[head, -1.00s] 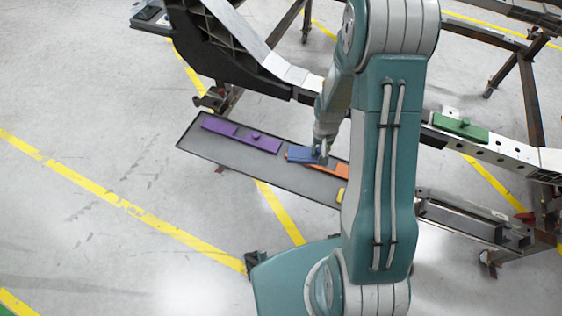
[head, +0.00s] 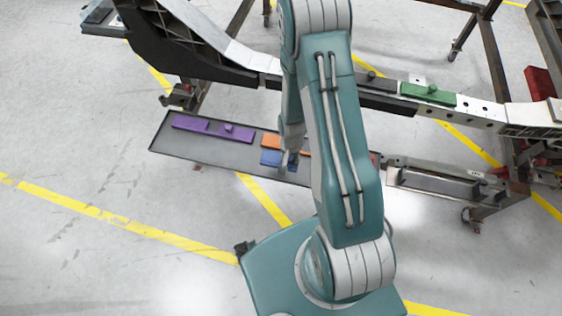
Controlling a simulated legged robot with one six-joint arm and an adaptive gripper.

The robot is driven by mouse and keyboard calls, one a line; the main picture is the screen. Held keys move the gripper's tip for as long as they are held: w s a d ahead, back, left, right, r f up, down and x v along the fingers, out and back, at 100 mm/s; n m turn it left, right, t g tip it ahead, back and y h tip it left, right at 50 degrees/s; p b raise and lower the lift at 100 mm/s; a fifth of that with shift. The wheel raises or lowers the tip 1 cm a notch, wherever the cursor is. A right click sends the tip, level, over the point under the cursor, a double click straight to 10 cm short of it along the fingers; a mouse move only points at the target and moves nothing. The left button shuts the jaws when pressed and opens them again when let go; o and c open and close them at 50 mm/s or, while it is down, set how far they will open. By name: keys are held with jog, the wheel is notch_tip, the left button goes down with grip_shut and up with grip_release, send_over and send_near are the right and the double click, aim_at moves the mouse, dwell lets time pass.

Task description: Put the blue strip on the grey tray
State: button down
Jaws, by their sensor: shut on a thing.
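The blue strip (head: 271,157) is at the grey tray (head: 211,150), near the tray's front edge and just in front of an orange strip. My gripper (head: 288,163) is over the blue strip's right part and shut on it. The fingertips are small and partly hidden, and I cannot tell whether the strip touches the tray floor. The right part of the tray is hidden behind my arm.
A purple strip (head: 212,128) lies at the tray's left end. The orange strip (head: 271,141) lies behind the blue one. A green strip (head: 429,94) and a dark grey strip (head: 377,81) sit on the chassis beam behind. Bare tray shows left of the blue strip.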

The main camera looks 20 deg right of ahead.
aim_at(281, 162)
jog(key=w+f, duration=0.1)
jog(key=w+a+f, duration=0.1)
jog(key=f, duration=0.1)
jog(key=shift+w+f, duration=0.1)
jog(key=shift+w, duration=0.05)
jog(key=f, duration=0.1)
jog(key=a+f, duration=0.1)
jog(key=f, duration=0.1)
jog(key=shift+w, duration=0.2)
jog(key=shift+f, duration=0.3)
jog(key=shift+d, duration=0.15)
jog(key=shift+f, duration=0.15)
jog(key=shift+c, duration=1.9)
grip_release()
